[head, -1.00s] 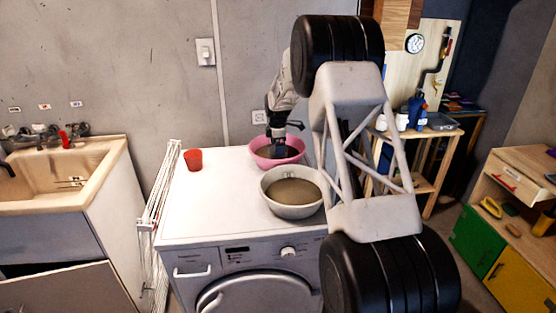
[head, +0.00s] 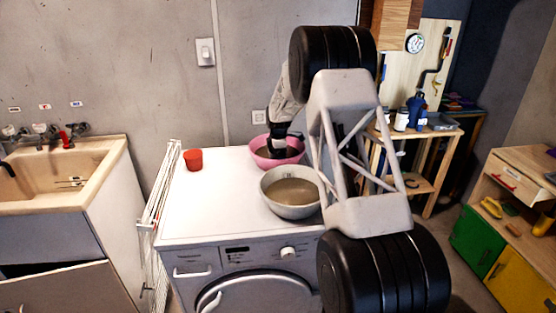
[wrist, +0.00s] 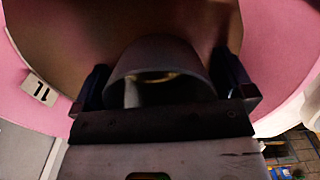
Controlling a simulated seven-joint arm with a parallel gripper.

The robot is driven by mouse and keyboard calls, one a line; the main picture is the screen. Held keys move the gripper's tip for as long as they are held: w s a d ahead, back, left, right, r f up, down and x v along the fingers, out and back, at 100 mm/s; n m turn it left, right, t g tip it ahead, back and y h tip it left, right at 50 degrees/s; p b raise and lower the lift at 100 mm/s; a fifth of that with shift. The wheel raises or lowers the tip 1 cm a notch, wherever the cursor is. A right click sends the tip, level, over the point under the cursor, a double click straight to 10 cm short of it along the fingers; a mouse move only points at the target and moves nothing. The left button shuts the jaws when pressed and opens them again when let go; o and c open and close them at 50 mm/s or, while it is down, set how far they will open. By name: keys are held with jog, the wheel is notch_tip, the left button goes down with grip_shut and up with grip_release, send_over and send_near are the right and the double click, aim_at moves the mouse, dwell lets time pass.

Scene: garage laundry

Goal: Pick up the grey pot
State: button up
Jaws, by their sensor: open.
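The grey pot (wrist: 158,58) shows in the wrist view as a round grey shape with a pale, partly shadowed opening. It lies inside the pink bowl (wrist: 292,80), against the brown inside of it. My gripper (wrist: 161,82) is open, with one dark finger on each side of the pot. I cannot tell whether the fingers touch it. In the head view my gripper (head: 277,150) reaches down into the pink bowl (head: 262,157) at the back of the washing machine. The pot cannot be made out there, behind the gripper and bowl rim.
A pale grey basin (head: 290,211) with brownish contents stands just in front of the pink bowl on the white washing machine (head: 215,205). A red cup (head: 193,160) stands at the back left.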

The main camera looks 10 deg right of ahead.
jog(key=c, duration=0.7)
jog(key=shift+c, duration=0.2)
jog(key=shift+r, duration=0.1)
notch_tip(320, 180, up, 10)
dwell(0.3)
dwell(0.5)
